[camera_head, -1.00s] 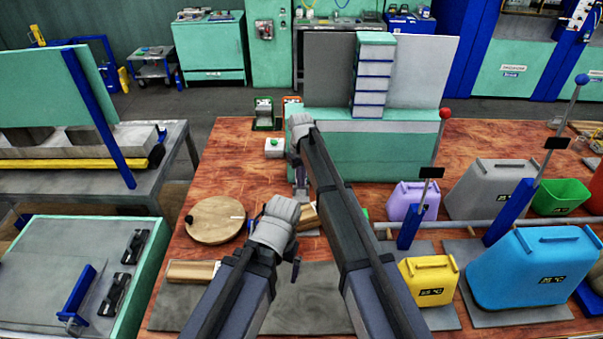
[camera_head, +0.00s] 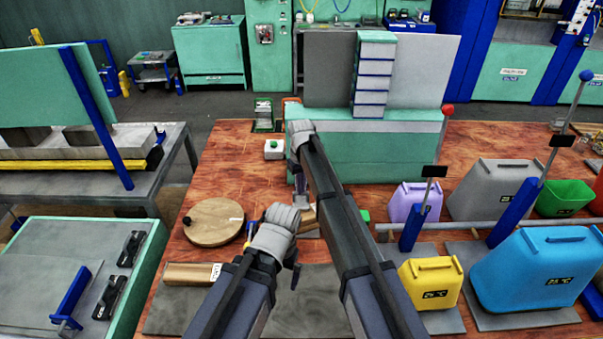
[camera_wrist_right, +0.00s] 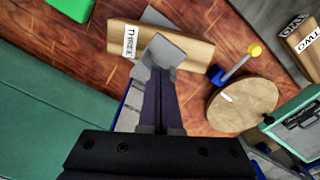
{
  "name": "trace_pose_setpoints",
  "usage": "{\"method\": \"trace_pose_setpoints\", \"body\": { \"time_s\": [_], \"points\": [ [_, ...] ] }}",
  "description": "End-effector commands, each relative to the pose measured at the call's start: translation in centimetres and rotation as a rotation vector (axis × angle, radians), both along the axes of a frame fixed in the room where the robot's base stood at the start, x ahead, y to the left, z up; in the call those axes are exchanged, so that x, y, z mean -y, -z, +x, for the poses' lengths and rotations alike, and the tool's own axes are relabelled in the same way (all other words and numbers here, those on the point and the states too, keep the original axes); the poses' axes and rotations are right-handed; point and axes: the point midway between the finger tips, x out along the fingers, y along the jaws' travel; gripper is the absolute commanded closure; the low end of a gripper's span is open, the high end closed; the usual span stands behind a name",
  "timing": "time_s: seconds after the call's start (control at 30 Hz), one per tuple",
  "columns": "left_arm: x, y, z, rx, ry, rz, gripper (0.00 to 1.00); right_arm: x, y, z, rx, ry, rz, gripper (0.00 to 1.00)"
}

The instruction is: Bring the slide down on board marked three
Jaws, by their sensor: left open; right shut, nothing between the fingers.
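In the head view a wooden board (camera_head: 308,217) shows between my arms, partly hidden. My right gripper (camera_head: 300,135) is shut and empty, in front of the teal press body (camera_head: 385,150). My left gripper (camera_head: 280,228) is open, lower, beside the wooden board. I cannot tell for sure which part is the slide; a teal-topped column (camera_head: 375,75) stands above the press body.
Another board (camera_head: 188,274), marked TWO in the right wrist view (camera_wrist_right: 300,35), lies at the left. A round wooden disc (camera_head: 213,222) and a small green-button box (camera_head: 274,149) lie nearby. Several coloured jugs and tall levers crowd the right side.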

Motion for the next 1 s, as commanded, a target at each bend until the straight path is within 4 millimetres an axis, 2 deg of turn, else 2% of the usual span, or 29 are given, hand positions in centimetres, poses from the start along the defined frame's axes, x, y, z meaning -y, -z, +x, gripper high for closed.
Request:
{"method": "trace_pose_setpoints", "body": {
  "time_s": [1.0],
  "points": [
    [0.0,3.1,0.0,0.0,-0.001,0.0,0.0,0.0,3.1,0.0,0.0,0.0,0.0,1.0]
  ]
}}
